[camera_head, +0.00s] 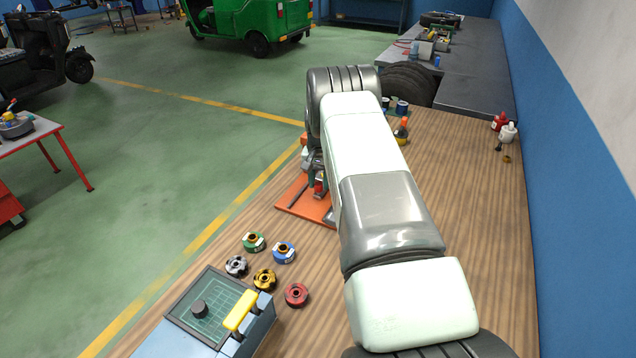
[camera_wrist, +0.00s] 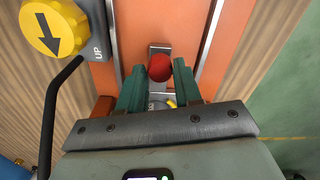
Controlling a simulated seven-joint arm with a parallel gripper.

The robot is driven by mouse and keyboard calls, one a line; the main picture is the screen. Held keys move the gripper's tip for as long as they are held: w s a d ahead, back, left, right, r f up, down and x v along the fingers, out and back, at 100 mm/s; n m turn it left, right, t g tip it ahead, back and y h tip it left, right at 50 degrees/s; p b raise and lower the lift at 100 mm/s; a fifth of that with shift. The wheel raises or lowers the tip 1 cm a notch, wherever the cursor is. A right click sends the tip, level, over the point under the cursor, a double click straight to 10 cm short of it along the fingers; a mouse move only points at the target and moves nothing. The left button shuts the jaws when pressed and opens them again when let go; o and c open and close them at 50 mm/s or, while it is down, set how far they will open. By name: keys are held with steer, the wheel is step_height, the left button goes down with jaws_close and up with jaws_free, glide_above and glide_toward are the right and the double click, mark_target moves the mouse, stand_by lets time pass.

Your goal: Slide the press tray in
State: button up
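A red ball knob (camera_wrist: 160,68) sits on a metal strip between two metal rails on an orange base (camera_wrist: 228,40) in the wrist view. My gripper (camera_wrist: 160,80) has its two green fingers either side of the knob, near their tips. I cannot tell whether they touch it. The orange base also shows in the head view (camera_head: 297,203), where my arm hides most of what is on it. Which part is the press tray is not clear; the strip with the knob lies in line with the rails.
A yellow dial (camera_wrist: 52,30) with a black arrow, beside an "UP" mark, and a black cable are left of my fingers. Several coloured round parts (camera_head: 264,279) and a blue box with a yellow handle (camera_head: 240,310) lie nearer on the bench.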

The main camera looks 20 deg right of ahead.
steer(key=o, duration=0.3)
steer(key=shift+s, duration=0.1)
step_height(320, 180, up, 11)
stand_by(0.4)
steer(key=shift+f, duration=0.1)
